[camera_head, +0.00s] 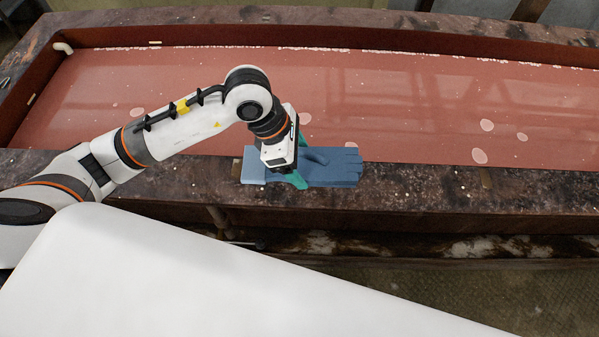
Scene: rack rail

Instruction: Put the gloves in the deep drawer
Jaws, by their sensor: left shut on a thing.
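The blue gloves (334,168) lie flat at the front rim of the long trough, with the fingers pointing right and the lighter cuff to the left. My left gripper (296,160) comes down over them from above, its green fingertips on either side near the cuff, and it is shut on the gloves. Whether the gloves are lifted off the rim I cannot tell. My right gripper is out of view. No deep drawer can be made out in this view.
A long trough with a red floor (400,105) and spots on it fills the back. Its dark stone-like front rim (430,190) is mostly clear to the right of the gloves. A small brown piece (486,178) is on that rim. A white pipe end (63,48) sticks out at the far left.

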